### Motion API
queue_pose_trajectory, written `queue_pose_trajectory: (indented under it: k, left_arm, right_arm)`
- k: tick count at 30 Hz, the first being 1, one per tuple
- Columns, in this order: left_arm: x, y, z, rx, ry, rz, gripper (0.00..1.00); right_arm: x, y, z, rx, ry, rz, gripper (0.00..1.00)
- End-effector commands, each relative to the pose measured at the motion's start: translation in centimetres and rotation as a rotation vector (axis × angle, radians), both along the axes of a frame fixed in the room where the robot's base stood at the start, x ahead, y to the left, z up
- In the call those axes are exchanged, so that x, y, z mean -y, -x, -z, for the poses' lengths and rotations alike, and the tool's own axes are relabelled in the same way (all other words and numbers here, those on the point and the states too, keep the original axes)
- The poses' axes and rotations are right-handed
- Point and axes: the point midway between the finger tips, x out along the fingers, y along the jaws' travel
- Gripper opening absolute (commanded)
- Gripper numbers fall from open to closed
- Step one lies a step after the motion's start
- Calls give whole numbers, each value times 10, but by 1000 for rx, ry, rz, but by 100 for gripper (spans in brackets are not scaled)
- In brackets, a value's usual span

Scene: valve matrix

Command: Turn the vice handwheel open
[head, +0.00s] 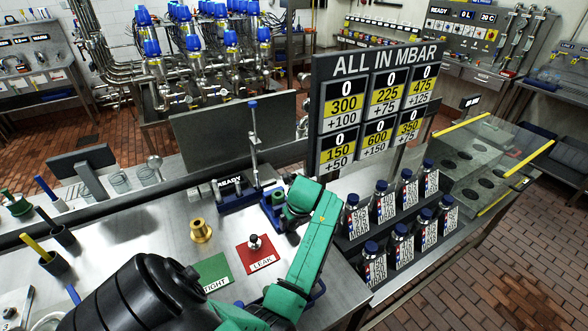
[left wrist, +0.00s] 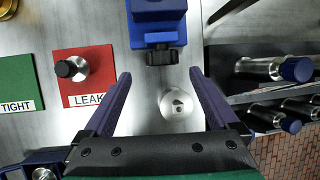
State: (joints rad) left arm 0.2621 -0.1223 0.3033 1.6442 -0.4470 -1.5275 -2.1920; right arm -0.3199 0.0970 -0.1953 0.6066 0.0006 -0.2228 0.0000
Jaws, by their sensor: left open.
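In the left wrist view a blue vice (left wrist: 158,24) stands at the top centre, with its dark, knobbed handwheel (left wrist: 161,56) on the near side. My left gripper (left wrist: 160,74) is open, its two purple fingers spread wide. The handwheel shows in the gap just past the fingertips, with space on both sides, and no contact is visible. In the head view the blue vice (head: 270,208) is beside my green left wrist, which hides part of it; the handwheel cannot be made out there. My right gripper is not in view.
A round metal part (left wrist: 178,104) shows between the fingers. A red LEAK mat (head: 257,260) holds a small black-topped fitting; a green TIGHT mat (head: 212,270) lies beside it. A brass spool (head: 200,231) and a READY unit (head: 235,192) stand nearby. Racked bottles (head: 383,200) stand right.

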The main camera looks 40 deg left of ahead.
Motion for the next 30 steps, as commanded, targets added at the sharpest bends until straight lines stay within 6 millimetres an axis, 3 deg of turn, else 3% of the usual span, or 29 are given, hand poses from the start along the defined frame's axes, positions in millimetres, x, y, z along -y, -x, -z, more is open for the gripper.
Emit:
queue_pose_trajectory:
  k: [3,8,15,17,22,30]
  left_arm:
    - [-9,-6,22,-3,0,0,94]
    - [-15,-10,39,0,-1,0,94]
    - [-16,-11,42,3,-1,0,94]
    - [-16,-11,42,2,0,0,74]
    - [-16,-11,42,2,-1,-1,9]
    - [-16,-10,42,16,4,-1,8]
  right_arm:
    - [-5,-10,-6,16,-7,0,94]
    - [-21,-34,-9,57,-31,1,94]
    - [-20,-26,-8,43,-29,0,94]
    - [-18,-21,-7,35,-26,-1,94]
    - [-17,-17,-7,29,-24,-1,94]
    - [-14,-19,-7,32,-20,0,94]
